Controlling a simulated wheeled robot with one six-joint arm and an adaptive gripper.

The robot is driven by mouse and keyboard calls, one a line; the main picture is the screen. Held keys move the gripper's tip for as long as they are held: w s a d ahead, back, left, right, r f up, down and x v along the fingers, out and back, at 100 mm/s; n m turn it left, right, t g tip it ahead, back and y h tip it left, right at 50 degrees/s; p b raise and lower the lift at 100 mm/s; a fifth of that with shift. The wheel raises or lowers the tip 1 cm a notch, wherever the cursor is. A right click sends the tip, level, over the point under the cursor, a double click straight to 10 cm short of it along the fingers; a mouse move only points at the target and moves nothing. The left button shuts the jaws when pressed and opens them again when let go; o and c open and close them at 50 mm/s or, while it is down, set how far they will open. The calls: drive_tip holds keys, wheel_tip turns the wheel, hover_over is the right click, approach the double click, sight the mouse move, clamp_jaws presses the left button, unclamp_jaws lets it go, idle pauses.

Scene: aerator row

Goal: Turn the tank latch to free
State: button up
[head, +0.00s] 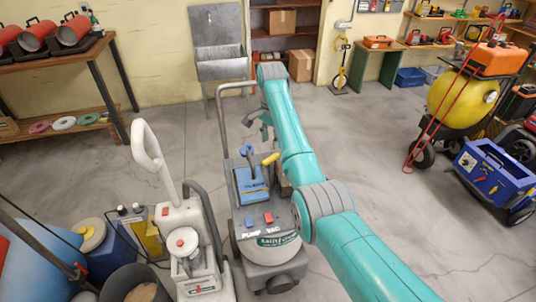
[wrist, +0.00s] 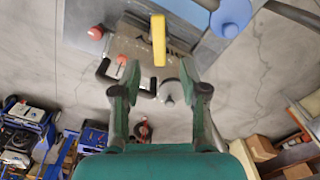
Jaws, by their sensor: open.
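A yellow lever (wrist: 158,40), which could be the tank latch, stands out in the wrist view; no label on it is readable. A yellow handle (head: 270,158) also shows on the grey pump-vac machine (head: 272,240) in the head view. My gripper (wrist: 159,78) is open and empty. The lever's near end appears between and just beyond its fingertips in the wrist view; the depth gap is unclear. In the head view my gripper (head: 262,122) is small and partly hidden by my arm, above the machine's back part.
A blue knob (wrist: 230,18), a red knob (wrist: 95,33) and a grey round knob (wrist: 173,92) are close around the lever. The machine's push handle (head: 220,105) rises behind. A white-handled cleaner (head: 188,240) stands close on the left.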

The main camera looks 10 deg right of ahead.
sight(271, 157)
wheel_tip(271, 157, down, 7)
drive_tip(key=shift+f, duration=0.15)
idle(0.4)
drive_tip(key=shift+d, duration=0.1)
clamp_jaws()
